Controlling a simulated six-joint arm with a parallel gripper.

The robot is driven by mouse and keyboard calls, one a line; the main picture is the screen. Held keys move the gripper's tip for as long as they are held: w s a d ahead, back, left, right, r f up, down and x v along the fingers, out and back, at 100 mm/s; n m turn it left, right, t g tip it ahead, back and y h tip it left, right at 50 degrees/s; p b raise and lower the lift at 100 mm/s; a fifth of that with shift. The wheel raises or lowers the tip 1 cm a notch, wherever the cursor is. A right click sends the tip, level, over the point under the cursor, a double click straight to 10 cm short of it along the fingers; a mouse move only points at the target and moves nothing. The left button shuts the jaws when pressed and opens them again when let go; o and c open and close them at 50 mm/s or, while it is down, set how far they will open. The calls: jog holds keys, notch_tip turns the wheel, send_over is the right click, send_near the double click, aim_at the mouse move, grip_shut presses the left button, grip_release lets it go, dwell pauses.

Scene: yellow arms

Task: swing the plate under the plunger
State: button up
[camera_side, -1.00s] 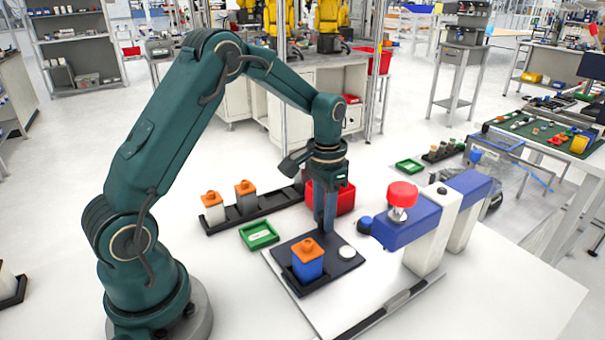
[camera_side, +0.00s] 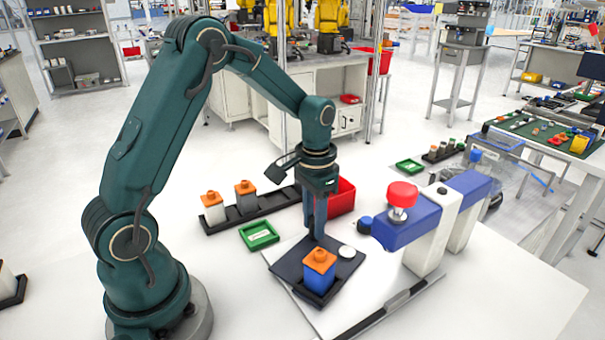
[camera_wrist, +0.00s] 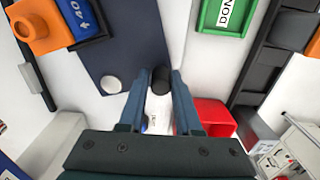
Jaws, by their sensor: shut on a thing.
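The dark navy plate (camera_side: 289,262) lies on the white board. A blue block with an orange top (camera_side: 318,268) sits in a black holder on it, and a white disc (camera_side: 346,251) shows near its right corner. My gripper (camera_side: 316,237) reaches down at the plate's far edge. In the wrist view its fingers are closed around a black knob (camera_wrist: 161,80) beside the plate (camera_wrist: 130,40). The press, a blue arm with a red cap (camera_side: 402,194) on a white post, stands to the right. The block is left of the press, not beneath it. The plunger's lower end is unclear.
A green tray (camera_side: 259,236) lies left of the plate. A black rack (camera_side: 248,211) with orange-capped grey blocks and a red bin (camera_side: 342,197) stand behind. The white board (camera_side: 365,290) is bare in front of the press.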

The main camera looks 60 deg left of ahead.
aim_at(305, 256)
jog(key=shift+o, duration=0.3)
jog(key=shift+s+d, duration=0.3)
jog(key=shift+s, duration=0.15)
jog(key=shift+s+d, duration=0.55)
jog(key=shift+s, duration=0.2)
jog(key=shift+c, duration=0.6)
jog(key=shift+s, duration=0.1)
jog(key=shift+s+d, duration=0.65)
jog(key=shift+d, duration=0.05)
